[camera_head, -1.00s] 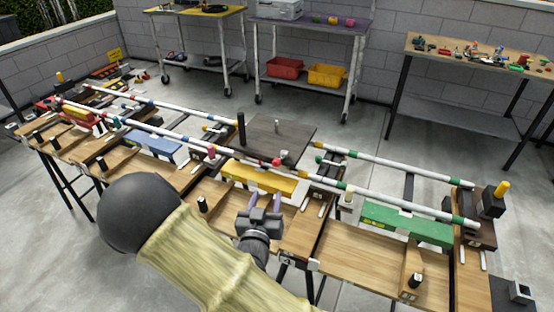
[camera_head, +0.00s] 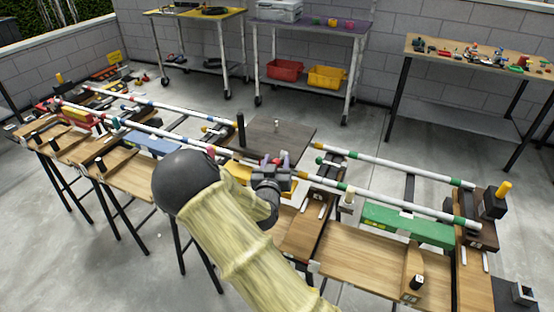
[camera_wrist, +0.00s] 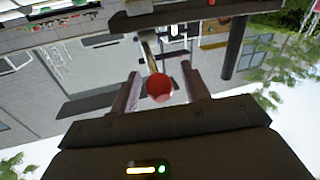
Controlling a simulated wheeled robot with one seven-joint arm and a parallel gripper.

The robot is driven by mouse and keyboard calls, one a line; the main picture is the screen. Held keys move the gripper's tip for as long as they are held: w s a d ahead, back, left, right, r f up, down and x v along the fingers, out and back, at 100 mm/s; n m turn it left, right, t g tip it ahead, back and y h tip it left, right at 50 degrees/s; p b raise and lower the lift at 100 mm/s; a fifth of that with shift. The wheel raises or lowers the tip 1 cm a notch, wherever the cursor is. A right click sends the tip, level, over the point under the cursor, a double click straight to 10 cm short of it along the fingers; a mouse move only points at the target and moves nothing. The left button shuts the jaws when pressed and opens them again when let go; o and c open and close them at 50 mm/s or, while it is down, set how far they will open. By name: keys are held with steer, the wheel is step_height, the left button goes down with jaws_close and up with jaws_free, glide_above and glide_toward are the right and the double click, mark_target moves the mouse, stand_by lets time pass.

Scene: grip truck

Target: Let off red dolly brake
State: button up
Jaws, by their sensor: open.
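A round red knob (camera_wrist: 160,87) on a thin lever shows in the wrist view, between the two fingers of my gripper (camera_wrist: 160,74). The fingers stand apart, one on each side of it, and I see no clear contact. A second red knob (camera_head: 211,151) shows farther left on the rail, just above my arm. I cannot tell from the frames which one is labelled as the brake.
White rails (camera_head: 400,188) run along the wooden benches. A yellow block (camera_head: 237,173) lies partly behind my gripper, and a green block (camera_head: 408,224) is to the right. A black post (camera_head: 241,130) rises from the dark platform (camera_head: 268,135).

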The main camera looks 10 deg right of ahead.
steer(key=shift+w+d, duration=0.25)
steer(key=shift+w, duration=0.35)
jaws_close()
